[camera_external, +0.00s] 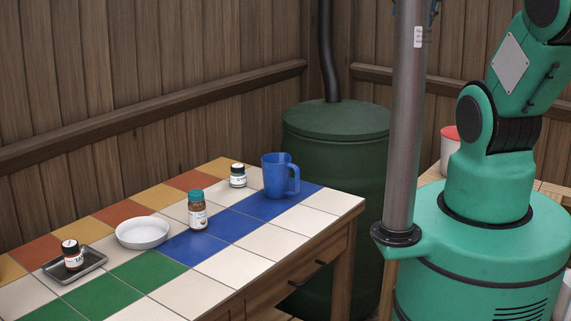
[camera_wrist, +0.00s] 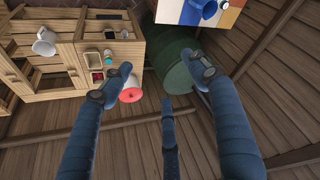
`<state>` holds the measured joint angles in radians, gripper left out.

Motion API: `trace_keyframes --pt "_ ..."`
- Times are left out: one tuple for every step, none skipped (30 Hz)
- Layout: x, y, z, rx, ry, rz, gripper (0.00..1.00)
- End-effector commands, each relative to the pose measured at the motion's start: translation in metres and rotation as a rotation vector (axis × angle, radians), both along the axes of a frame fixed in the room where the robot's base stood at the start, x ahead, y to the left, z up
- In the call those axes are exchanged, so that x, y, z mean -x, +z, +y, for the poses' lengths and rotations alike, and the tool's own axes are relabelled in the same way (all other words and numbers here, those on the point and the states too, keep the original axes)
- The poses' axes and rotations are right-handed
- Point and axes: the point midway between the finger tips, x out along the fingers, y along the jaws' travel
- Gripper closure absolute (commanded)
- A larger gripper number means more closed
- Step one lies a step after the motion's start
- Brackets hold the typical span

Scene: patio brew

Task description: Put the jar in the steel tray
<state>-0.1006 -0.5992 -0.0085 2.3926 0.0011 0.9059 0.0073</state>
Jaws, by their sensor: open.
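On the tiled table, a jar with a teal lid and brown contents (camera_external: 197,212) stands upright near the middle. A small white-labelled jar with a dark lid (camera_external: 238,177) stands farther back. A dark jar with a black lid and white label (camera_external: 72,256) stands on the shallow steel tray (camera_external: 93,264) at the left. My gripper (camera_wrist: 160,72) shows in the wrist view with its dark blue fingers spread wide and nothing between them. It is away from the jars and tray, which cannot be made out there. The gripper is out of the external view.
A white bowl (camera_external: 143,232) stands between tray and teal-lidded jar. A blue pitcher (camera_external: 278,175) stands right of the jars. A green barrel (camera_external: 337,150) is behind the table. A wooden bench (camera_wrist: 65,55) holds a mug (camera_wrist: 45,42) and small items. A red-lidded container (camera_wrist: 130,93) stands there.

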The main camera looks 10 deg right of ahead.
Motion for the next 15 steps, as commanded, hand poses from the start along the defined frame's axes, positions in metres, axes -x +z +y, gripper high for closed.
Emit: trace_keyframes --pt "0.011 -0.003 -0.009 0.0 -0.022 -0.01 0.4" --pt "0.017 -0.006 -0.013 0.0 -0.031 -0.014 0.4" --pt "0.024 -0.008 -0.018 0.0 -0.043 -0.02 0.4" --pt "0.029 -0.011 -0.021 0.001 -0.051 -0.023 0.4" --pt "0.033 -0.012 -0.024 0.0 -0.058 -0.027 0.4" --pt "0.038 -0.015 -0.027 0.001 -0.068 -0.03 0.4" --pt "0.042 -0.017 -0.029 0.001 -0.074 -0.033 0.4" --pt "0.044 -0.018 -0.031 0.002 -0.079 -0.035 0.4" --pt "0.047 -0.019 -0.032 0.002 -0.084 -0.037 0.4" --pt "0.049 -0.02 -0.033 0.002 -0.087 -0.039 0.4" --pt "0.051 -0.021 -0.034 0.002 -0.09 -0.04 0.4" --pt "0.052 -0.022 -0.035 0.002 -0.093 -0.04 0.4" --pt "0.053 -0.023 -0.036 0.002 -0.094 -0.041 0.4" --pt "0.053 -0.023 -0.036 0.003 -0.094 -0.041 0.4" --pt "0.054 -0.023 -0.036 0.002 -0.095 -0.041 0.4"
